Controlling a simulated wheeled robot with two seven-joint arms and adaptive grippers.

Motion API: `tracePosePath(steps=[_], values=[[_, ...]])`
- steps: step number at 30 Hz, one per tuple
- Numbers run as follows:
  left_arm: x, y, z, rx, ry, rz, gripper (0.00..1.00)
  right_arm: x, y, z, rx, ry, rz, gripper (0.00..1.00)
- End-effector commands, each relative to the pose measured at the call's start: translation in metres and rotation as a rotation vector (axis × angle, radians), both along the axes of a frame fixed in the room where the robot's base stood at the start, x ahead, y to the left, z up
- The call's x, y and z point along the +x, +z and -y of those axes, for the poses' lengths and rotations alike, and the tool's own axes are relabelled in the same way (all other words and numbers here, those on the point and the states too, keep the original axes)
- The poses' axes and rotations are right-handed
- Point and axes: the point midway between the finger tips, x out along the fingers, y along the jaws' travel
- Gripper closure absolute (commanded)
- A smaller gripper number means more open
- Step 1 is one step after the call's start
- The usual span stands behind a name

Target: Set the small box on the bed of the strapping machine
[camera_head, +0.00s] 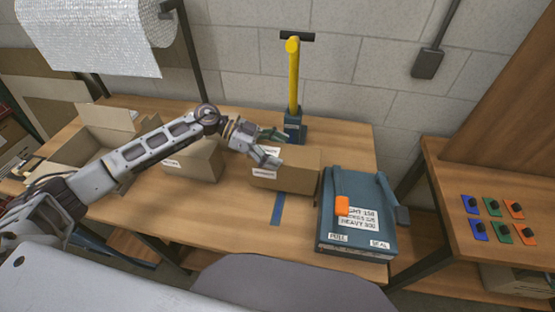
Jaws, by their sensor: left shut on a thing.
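A brown cardboard box (287,172) with a white label sits near the middle of the wooden table. My left gripper (273,149) is shut on this box at its upper left edge; the fingers partly cover it. Whether the box touches the table is hard to tell. The machine, a blue-grey unit (330,236) with an orange-tipped lever and labels including "SEAL", stands just right of the box. The box is beside it, not on it. A second labelled cardboard box (205,163) stands left of the held one, partly behind my arm. My right gripper is not in view.
A yellow-handled post (293,80) on a dark base stands behind the held box. An open carton (105,125) is at the far left, under a bubble-wrap roll (95,35). A blue strip (278,208) marks the table front. A side table (500,190) holds coloured knobs.

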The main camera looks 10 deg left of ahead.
Motion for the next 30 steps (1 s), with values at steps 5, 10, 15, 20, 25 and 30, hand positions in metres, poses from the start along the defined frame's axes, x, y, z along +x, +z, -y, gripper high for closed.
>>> tracePosePath(steps=[5,10,15,20,25,30], values=[[0.001,-0.001,0.0,-0.003,0.0,0.002,0.92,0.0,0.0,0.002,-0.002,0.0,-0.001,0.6],[0.001,-0.001,0.001,-0.003,0.0,0.002,0.92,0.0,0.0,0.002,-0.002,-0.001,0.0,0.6],[0.0,-0.005,0.001,-0.004,0.0,0.0,0.92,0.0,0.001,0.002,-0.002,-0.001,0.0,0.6],[0.0,-0.019,0.001,-0.004,0.0,0.0,0.92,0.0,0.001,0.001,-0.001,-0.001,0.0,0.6],[0.0,-0.034,0.001,-0.004,0.0,0.0,0.92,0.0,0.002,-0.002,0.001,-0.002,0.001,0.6],[0.0,-0.038,0.001,-0.004,0.0,0.002,0.92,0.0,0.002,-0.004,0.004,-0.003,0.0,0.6]])
